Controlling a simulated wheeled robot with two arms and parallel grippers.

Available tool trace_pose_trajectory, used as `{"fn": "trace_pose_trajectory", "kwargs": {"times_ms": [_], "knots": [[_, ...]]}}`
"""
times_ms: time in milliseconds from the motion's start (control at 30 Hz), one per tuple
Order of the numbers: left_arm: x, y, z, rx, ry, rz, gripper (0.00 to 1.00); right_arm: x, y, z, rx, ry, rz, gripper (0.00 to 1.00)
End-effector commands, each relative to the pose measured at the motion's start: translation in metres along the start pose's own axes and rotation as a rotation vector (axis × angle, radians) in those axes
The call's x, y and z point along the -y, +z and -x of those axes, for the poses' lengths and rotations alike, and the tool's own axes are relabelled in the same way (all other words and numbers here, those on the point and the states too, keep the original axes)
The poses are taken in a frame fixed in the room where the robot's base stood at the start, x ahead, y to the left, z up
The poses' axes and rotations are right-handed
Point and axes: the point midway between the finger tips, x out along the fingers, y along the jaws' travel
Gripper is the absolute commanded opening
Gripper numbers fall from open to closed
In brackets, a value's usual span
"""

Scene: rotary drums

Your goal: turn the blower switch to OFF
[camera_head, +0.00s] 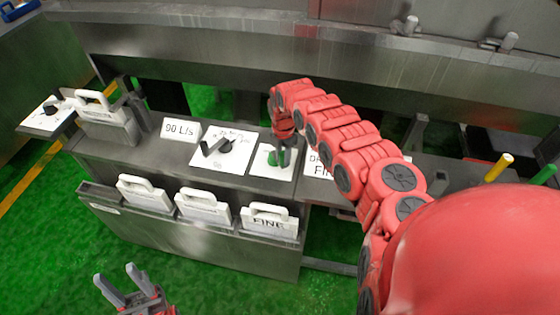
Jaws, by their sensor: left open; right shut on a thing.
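My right gripper (282,150) reaches down from the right arm onto a small white plate (285,173) on the steel bench. It is shut on the switch knob of this plate, which my fingers mostly cover. A green patch (272,158) shows beside the fingers. I cannot read a label on this plate, nor tell the exact angle of the knob. My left gripper (122,287) is open and empty at the bottom left, over the green floor and apart from the bench.
Left of that plate, a larger white plate (212,165) carries a black knob, beside a "90 L/s" card (180,130). Several white handled blocks hang on the bench front, one marked "FINE" (268,223). Another plate with a black knob (45,117) is at far left. Yellow and green rods stand right.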

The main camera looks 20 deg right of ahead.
Motion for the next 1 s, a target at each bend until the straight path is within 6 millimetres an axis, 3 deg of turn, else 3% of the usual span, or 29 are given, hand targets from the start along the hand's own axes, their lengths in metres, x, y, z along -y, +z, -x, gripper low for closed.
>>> {"fn": "trace_pose_trajectory", "kwargs": {"times_ms": [700,733,867,1000], "knots": [[-0.0004,0.0013,0.0078,0.0,0.0,0.0,0.5,0.0018,0.0037,-0.0004,-0.001,-0.002,0.076,0.0],[-0.0004,0.0013,0.0078,0.0,0.0,0.0,0.5,0.0017,0.0037,-0.0004,-0.001,-0.002,0.076,0.37],[-0.0004,0.0013,0.0078,0.0,0.0,0.0,0.5,0.0015,0.0038,-0.0002,-0.001,-0.002,0.075,0.6],[-0.0004,0.0013,0.0078,0.0,0.0,0.0,0.5,0.0013,0.0038,-0.0001,-0.001,-0.001,0.075,0.63]]}}
